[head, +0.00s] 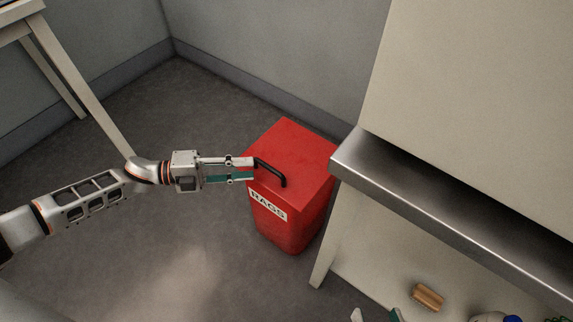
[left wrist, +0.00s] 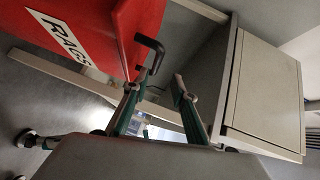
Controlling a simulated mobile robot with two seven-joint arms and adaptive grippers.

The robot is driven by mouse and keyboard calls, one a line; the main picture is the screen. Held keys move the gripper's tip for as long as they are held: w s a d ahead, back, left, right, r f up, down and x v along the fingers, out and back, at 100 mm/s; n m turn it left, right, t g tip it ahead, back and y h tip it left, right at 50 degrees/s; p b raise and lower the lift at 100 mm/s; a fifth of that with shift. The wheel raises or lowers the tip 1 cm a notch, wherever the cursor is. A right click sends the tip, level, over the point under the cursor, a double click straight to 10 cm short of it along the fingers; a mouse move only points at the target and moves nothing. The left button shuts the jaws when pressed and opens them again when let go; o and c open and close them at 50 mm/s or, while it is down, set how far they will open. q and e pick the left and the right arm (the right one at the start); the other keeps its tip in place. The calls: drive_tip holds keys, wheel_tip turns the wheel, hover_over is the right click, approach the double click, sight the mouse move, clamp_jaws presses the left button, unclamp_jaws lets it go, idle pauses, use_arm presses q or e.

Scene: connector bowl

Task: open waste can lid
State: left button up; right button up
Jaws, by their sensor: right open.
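The red waste can (head: 290,218) stands on the floor with a white RAGS label on its front. Its lid (head: 295,140) lies flat and closed, with a bent black handle (head: 272,170) on top. My left gripper (head: 250,169) is at the lid's left edge, its tips by the near end of the handle. In the left wrist view, its fingers (left wrist: 160,77) are apart and the handle (left wrist: 151,46) shows just beyond the tips. I cannot tell whether they touch it. My right gripper (head: 377,315) shows only its fingertips at the bottom edge, spread open.
A metal-edged bench (head: 440,215) stands close to the right of the can. A brown block (head: 427,297) lies on its lower shelf, near several bottles. A pale table leg (head: 85,85) is at the upper left. The floor left of the can is clear.

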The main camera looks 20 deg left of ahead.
sight(266, 168)
use_arm(q)
drive_tip(key=shift+w+a+f+m+g, duration=0.2)
drive_tip(key=shift+a+f+m+g, duration=0.1)
drive_tip(key=shift+f, duration=0.25)
drive_tip(key=b+x, duration=0.1)
drive_tip(key=x, duration=0.6)
drive_tip(key=shift+w+d+r, duration=0.15)
drive_tip(key=shift+w+d, duration=0.05)
drive_tip(key=shift+d, duration=0.1)
drive_tip(key=shift+r, duration=0.1)
clamp_jaws()
